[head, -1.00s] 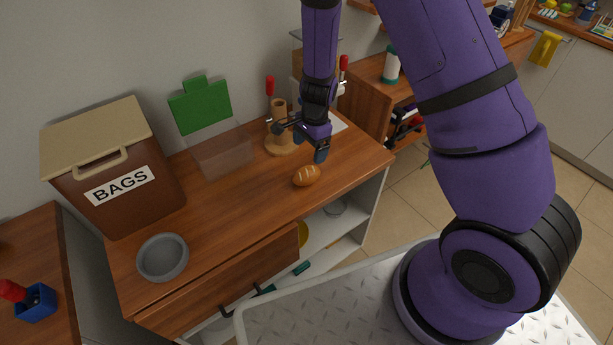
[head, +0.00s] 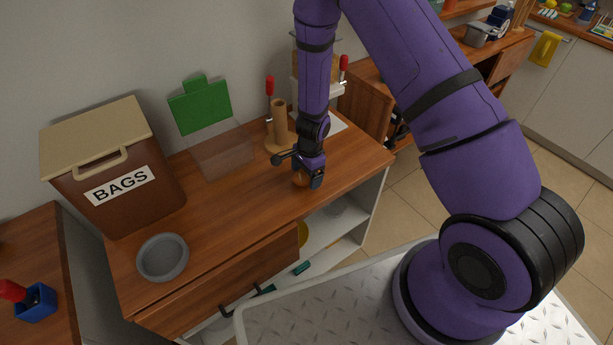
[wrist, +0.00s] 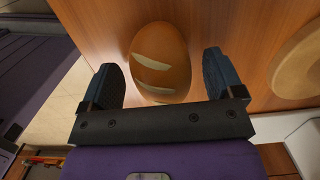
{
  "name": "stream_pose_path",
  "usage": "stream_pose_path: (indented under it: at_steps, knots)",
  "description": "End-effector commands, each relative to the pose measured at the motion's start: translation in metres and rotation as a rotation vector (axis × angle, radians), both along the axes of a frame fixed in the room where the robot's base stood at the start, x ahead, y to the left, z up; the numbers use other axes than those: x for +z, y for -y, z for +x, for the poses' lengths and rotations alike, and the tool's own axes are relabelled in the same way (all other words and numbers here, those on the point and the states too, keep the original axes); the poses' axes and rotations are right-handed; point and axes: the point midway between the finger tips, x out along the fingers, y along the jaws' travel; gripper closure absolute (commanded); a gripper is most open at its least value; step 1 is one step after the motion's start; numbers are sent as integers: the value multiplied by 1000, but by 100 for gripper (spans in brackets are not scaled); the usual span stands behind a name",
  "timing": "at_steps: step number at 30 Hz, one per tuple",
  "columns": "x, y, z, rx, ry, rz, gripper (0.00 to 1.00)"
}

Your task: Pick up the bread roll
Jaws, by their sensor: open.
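The bread roll (wrist: 160,62) is oval and golden brown with pale slashes across its top. It lies on the wooden counter top (head: 235,205) near the front edge. My gripper (wrist: 168,80) is open, with one finger on each side of the roll in the wrist view. The near end of the roll lies between the fingers and small gaps show on both sides. In the head view my gripper (head: 307,184) is down at the roll (head: 299,179) and hides most of it.
A grey bowl (head: 163,258) and a brown bin labelled BAGS (head: 122,187) stand to the left. A wooden stand (head: 280,125) with a red-handled item is behind my gripper. A green board (head: 200,107) is at the wall. The counter left of the roll is clear.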

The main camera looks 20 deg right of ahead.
Motion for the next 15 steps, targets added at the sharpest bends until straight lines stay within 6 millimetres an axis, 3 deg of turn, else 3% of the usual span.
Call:
stream_pose_path:
  at_steps: [11, 15]
  knots:
    - [-10, -1, 0, 1, 1, 0, 13]
    - [-10, -1, 0, 0, 1, 0, 45]
